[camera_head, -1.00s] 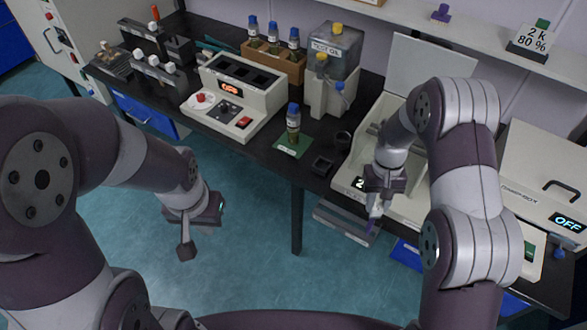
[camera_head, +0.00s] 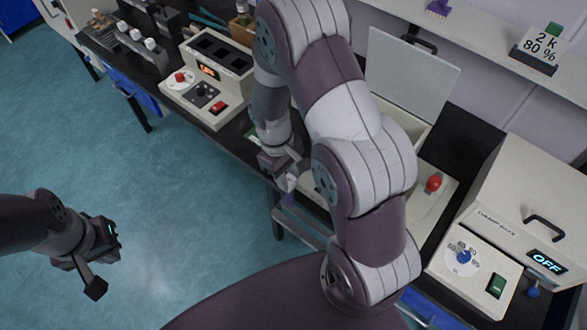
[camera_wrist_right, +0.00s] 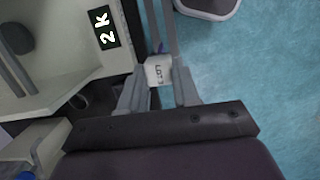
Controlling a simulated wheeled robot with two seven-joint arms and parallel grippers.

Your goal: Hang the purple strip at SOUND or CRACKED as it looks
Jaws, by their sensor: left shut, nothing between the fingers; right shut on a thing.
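My right gripper (camera_head: 287,180) is shut on the white tag end of the purple strip (camera_head: 289,199), which hangs below the fingers in the head view. Whether the strip is sound or cracked cannot be told. My left gripper (camera_head: 95,284) is shut and empty over the floor at the lower left. No SOUND or CRACKED sign is readable.
A damp box (camera_head: 525,212) reading OFF stands at the right. A white chamber with a raised lid (camera_head: 410,78) is behind my right arm. A heater-like console (camera_head: 208,80) stands on the bench further left. A grey rail (camera_head: 300,222) runs below the bench edge.

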